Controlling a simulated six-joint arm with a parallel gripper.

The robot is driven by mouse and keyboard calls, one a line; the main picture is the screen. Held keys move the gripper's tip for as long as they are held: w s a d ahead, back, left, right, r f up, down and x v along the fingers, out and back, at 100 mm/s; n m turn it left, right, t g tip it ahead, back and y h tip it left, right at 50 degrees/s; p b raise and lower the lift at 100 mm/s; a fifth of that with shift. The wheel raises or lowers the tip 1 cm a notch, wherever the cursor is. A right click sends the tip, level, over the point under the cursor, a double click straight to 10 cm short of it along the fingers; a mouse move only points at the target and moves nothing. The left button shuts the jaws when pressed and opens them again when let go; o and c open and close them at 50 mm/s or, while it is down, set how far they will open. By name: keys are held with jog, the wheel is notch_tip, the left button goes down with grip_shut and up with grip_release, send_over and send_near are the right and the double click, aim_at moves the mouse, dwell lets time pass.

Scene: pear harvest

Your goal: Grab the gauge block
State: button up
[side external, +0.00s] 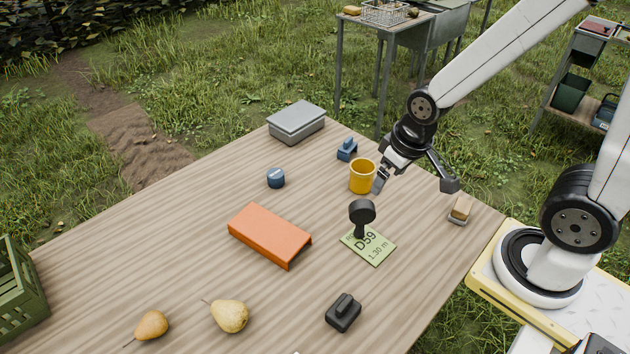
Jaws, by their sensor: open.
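No object carries a readable gauge block label, so I cannot tell for certain which it is. A small black block with a raised grip (343,312) sits at the front edge, and a similar blue one (347,149) sits farther back. My gripper (414,184) is open and empty above the table's right side, with its fingers spread wide. Its left finger is close beside the yellow cup (362,177) in the picture; contact cannot be told.
A black round-headed object (361,214) stands at a green card (369,246) marked D59. A tan-topped block (461,209) is near the right edge. A grey box (297,122), blue round object (276,178), two pears (229,316) and green crate (20,285) surround clear wood.

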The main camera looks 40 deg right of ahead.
jog(key=shift+w, duration=0.1)
jog(key=m+t+y, duration=0.1)
jog(key=m+t, duration=0.1)
jog(key=m, duration=3)
send_over(276, 174)
jog(key=s, duration=0.2)
notch_tip(276, 174, down, 15)
jog(key=shift+s+d+r, duration=0.1)
jog(key=shift+s+d, duration=0.1)
jog(key=shift+d, duration=0.2)
jog(key=shift+x, duration=1.25)
